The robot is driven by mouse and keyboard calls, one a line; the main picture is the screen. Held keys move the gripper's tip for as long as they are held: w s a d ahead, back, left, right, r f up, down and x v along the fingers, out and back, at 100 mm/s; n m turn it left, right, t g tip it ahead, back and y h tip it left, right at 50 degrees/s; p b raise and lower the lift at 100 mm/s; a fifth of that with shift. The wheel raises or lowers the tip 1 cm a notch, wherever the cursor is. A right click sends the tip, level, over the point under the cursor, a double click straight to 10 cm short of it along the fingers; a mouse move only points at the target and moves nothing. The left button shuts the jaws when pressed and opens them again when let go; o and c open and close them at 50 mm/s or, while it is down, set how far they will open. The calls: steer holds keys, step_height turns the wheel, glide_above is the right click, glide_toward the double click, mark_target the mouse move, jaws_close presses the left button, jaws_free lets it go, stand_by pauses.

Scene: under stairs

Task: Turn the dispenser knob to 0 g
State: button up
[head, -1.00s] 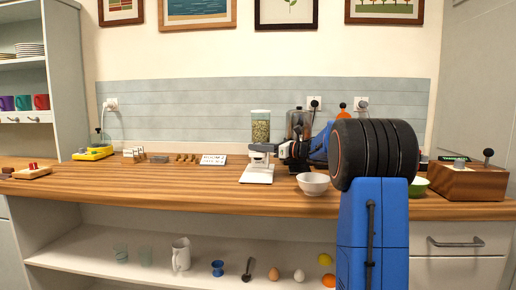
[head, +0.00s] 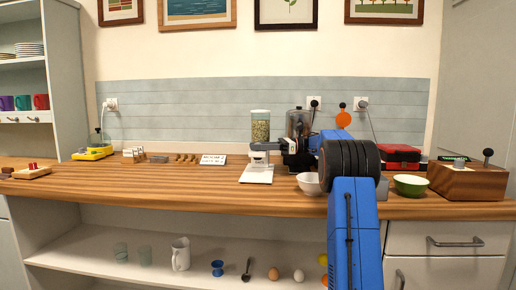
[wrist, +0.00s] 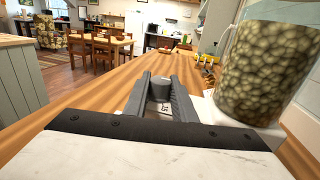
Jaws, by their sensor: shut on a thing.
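The dispenser stands on the counter in the head view, with a clear hopper (head: 260,129) of greenish grain above a white base (head: 257,174). In the wrist view its hopper (wrist: 265,62) fills the right side, with grain clearly visible. My gripper (wrist: 160,90) is at the dispenser's side, its two dark fingers shut on the grey knob (wrist: 160,91). Small dark dial marks show just below the knob, partly hidden by the fingers; I cannot tell the setting. In the head view, my arm hides part of the dispenser's right side.
A white bowl (head: 309,184) stands near the counter's front edge, right of the dispenser. A blender (head: 299,125) stands behind my arm. A green bowl (head: 410,185), a red appliance (head: 400,154) and a wooden box (head: 467,180) are at right.

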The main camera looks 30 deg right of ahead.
stand_by(0.3)
steer(key=o, duration=1.1)
steer(key=shift+c, duration=0.2)
step_height(320, 180, up, 10)
